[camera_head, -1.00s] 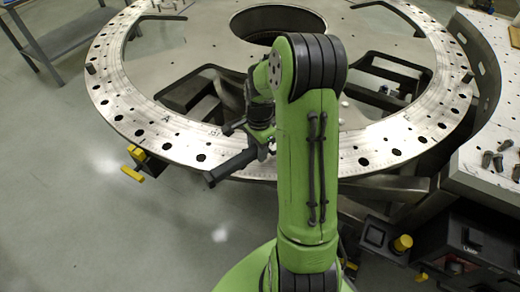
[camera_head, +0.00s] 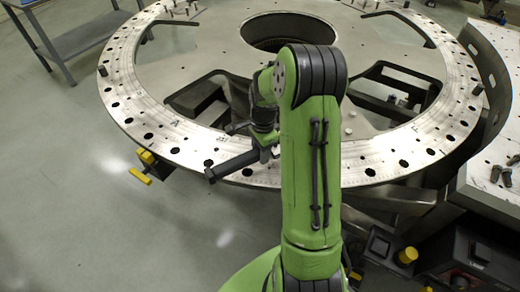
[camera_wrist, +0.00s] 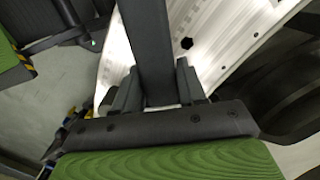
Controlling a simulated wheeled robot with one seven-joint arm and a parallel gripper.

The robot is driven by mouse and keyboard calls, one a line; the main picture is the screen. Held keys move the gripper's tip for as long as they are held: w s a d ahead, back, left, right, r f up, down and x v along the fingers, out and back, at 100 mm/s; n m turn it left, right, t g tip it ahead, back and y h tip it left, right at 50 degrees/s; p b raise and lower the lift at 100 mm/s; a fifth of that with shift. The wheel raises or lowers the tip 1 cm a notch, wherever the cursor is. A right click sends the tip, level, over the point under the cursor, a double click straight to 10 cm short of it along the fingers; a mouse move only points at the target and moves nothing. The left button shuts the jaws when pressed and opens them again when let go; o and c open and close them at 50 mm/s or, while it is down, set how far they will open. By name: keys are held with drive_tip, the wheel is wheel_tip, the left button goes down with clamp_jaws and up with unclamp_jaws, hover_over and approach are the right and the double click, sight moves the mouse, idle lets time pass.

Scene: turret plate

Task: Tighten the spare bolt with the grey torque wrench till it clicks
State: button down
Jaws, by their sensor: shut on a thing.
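My gripper (camera_head: 264,140) is shut on a dark grey bar, which looks like the grey torque wrench (camera_head: 232,166). The bar points down-left over the near rim of the turret plate (camera_head: 205,150). In the wrist view the bar (camera_wrist: 147,35) runs up from between the two jaws of my gripper (camera_wrist: 157,92). The wrench's working end is hidden by my arm. The plate is a pale metal ring with many dark holes and stamped letters. I cannot tell which bolt is the spare one. Whether the wrench touches the plate is unclear.
Several dark bolts (camera_head: 502,172) lie on a perforated metal table at the right. A yellow-handled clamp (camera_head: 143,172) sticks out below the plate's left rim. A black case (camera_head: 475,255) stands at lower right. A grey bench (camera_head: 82,38) is at upper left. The left floor is clear.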

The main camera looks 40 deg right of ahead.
drive_tip(key=shift+s, duration=0.15)
drive_tip(key=shift+r, duration=0.2)
drive_tip(key=shift+r+p, duration=1.25)
drive_tip(key=shift+r, duration=0.1)
